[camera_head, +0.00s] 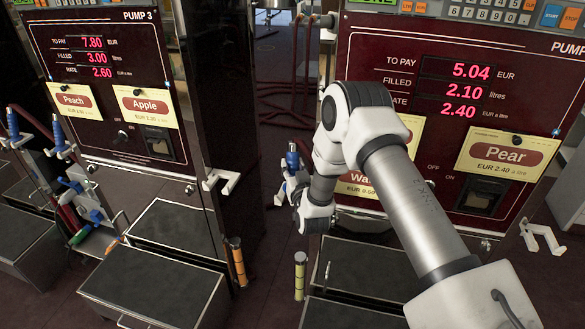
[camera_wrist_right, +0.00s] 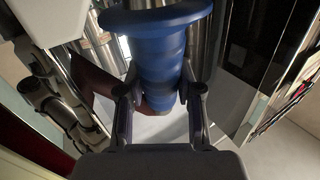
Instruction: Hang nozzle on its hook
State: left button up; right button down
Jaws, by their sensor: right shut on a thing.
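A nozzle with a blue grip (camera_wrist_right: 160,55) fills the middle of the right wrist view, between the two dark fingers of my right gripper (camera_wrist_right: 158,95). The gripper is shut on it. In the head view the nozzle's blue part (camera_head: 292,157) points up, in the gap between the two pumps, and my wrist partly hides the rest. A white hook (camera_head: 221,181) on the side of the left pump is empty, to the left of the nozzle and apart from it. Another empty white hook (camera_head: 542,238) is on the right pump. My left gripper is out of view.
Pump 3 (camera_head: 100,150) stands at left, with several coloured nozzles on its left side. The right pump (camera_head: 395,40) is partly behind my arm. Dark step boxes (camera_head: 160,285) and short orange and yellow posts (camera_head: 300,275) stand in front. Hoses hang behind the gap.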

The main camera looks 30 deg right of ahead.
aim_at(293, 154)
jog(key=shift+f, duration=0.1)
jog(key=shift+f+b, duration=0.9)
jog(key=shift+f, duration=0.1)
jog(key=c, duration=0.7)
grip_release()
notch_tip(293, 154, up, 10)
